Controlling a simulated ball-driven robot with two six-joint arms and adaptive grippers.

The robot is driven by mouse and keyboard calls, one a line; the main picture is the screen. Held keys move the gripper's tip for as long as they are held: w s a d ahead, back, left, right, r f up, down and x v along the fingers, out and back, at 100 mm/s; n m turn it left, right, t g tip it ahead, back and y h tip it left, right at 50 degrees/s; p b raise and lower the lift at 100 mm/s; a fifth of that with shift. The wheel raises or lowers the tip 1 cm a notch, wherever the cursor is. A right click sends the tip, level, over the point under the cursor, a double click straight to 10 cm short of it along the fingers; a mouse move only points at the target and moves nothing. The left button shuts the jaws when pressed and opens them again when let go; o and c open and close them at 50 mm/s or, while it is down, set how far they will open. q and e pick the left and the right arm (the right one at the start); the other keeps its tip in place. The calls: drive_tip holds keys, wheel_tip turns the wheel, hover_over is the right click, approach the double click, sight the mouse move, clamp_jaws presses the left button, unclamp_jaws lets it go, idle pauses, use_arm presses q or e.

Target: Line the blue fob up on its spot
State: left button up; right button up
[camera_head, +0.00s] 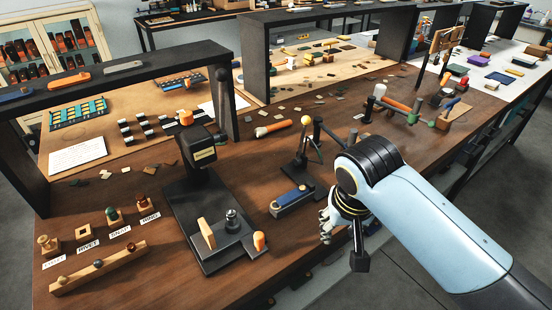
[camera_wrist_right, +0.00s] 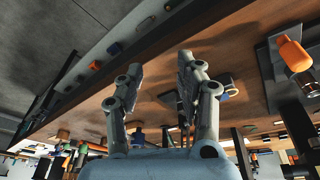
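A dark slate-blue block (camera_head: 292,201) with a small knob lies on the brown bench, right of the black stamping press (camera_head: 190,205). It also shows in the right wrist view (camera_wrist_right: 227,87). I cannot tell for sure whether it is the blue fob or holds it, and no marked spot for a fob is clear. My right gripper (camera_head: 326,224) is to the right of this block, near the bench's front edge, and does not touch it. In the right wrist view its two fingers (camera_wrist_right: 158,66) stand apart with nothing between them. My left gripper is out of view.
Labelled wooden holders (camera_head: 83,233) and a wooden rack (camera_head: 98,266) stand at the left front. An orange-handled tool (camera_head: 273,129) and a small stand (camera_head: 301,165) are behind the block. A dark shelf frame (camera_head: 223,105) rises at the left. Grey floor lies beyond the edge.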

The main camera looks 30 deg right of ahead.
drive_tip(key=w+r+m, duration=0.2)
drive_tip(key=w+m, duration=0.1)
drive_tip(key=w, duration=0.2)
drive_tip(key=m+g+h, duration=0.1)
drive_tip(key=m+g, duration=0.1)
drive_tip(key=m, duration=0.5)
hover_over(292, 195)
drive_tip(key=shift+s+a+r+p, duration=0.2)
drive_tip(key=shift+s+r+p, duration=0.15)
drive_tip(key=shift+p, duration=0.05)
drive_tip(key=shift+w+m, duration=0.3)
drive_tip(key=shift+m, duration=0.1)
drive_tip(key=shift+a, duration=0.1)
drive_tip(key=shift+f, duration=0.45)
wheel_tip(292, 195, down, 6)
drive_tip(key=b, duration=0.6)
drive_tip(key=shift+b, duration=0.3)
drive_tip(key=shift+c, duration=0.3)
drive_tip(key=shift+r, duration=0.15)
drive_tip(key=shift+c, duration=2.1)
drive_tip(key=o, duration=1)
drive_tip(key=shift+c, duration=0.2)
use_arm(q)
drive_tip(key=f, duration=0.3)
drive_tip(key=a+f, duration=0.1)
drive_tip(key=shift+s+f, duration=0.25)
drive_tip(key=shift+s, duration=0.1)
use_arm(e)
drive_tip(key=v, duration=1.2)
